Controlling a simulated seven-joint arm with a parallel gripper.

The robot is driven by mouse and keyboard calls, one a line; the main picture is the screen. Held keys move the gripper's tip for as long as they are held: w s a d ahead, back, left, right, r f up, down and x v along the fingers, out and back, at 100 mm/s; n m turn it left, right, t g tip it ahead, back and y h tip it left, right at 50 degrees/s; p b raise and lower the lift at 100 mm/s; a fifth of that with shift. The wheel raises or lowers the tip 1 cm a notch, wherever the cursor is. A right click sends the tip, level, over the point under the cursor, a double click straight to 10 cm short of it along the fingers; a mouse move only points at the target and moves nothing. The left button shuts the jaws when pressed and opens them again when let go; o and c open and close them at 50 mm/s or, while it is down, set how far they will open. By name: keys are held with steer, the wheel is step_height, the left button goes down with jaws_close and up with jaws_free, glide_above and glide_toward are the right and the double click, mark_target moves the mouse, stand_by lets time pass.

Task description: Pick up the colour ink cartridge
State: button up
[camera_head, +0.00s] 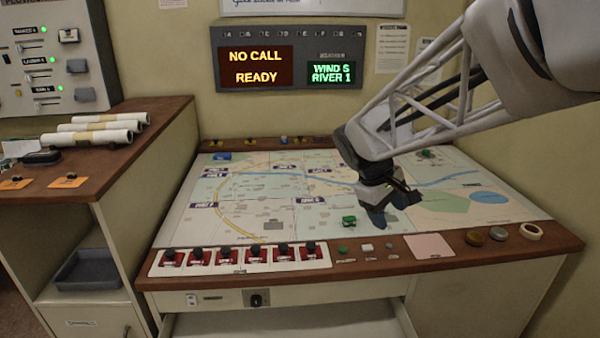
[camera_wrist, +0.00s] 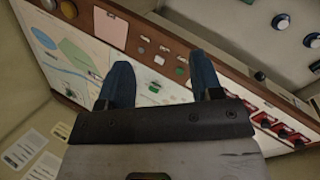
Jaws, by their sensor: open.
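I cannot make out a colour ink cartridge in either view. My gripper (camera_head: 380,216) hangs low over the map table (camera_head: 270,225), right of its middle. In the wrist view its two blue fingers (camera_wrist: 163,78) are spread apart with nothing held between them. A small green piece (camera_head: 349,220) lies on the map, left of the fingers. Small green and white pieces also sit on the wooden front rim.
A row of red switches (camera_head: 240,256) lines the front rim at left. A pink pad (camera_head: 429,246) and round items (camera_head: 498,233) lie at right. Rolled papers (camera_head: 94,135) and a dark tray (camera_head: 92,270) are at left. My arm crosses the upper right.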

steer(key=w+d+f+n+g+h, duration=0.1)
steer(key=w+d+f+n+h, duration=0.15)
steer(key=w, duration=0.85)
steer(key=w+d+f+n+h, duration=0.2)
steer(key=w+f+n, duration=0.15)
steer(key=w, duration=0.65)
steer(key=w+d+f+n+h, duration=0.1)
steer(key=w+f, duration=0.4)
steer(key=w, duration=0.1)
steer(key=w+d+f+n+h, duration=0.1)
steer(key=w+f+n+h, duration=0.1)
steer(key=w+f, duration=0.3)
steer(key=w+d+f+n+h, duration=0.1)
steer(key=w+f+n, duration=0.1)
steer(key=w+f, duration=0.3)
steer(key=shift+w+f+h, duration=0.2)
steer(key=shift+w+h, duration=0.05)
steer(key=shift+w, duration=1.3)
steer(key=shift+x, duration=1.3)
steer(key=shift+x, duration=2.55)
steer(key=shift+r, duration=0.1)
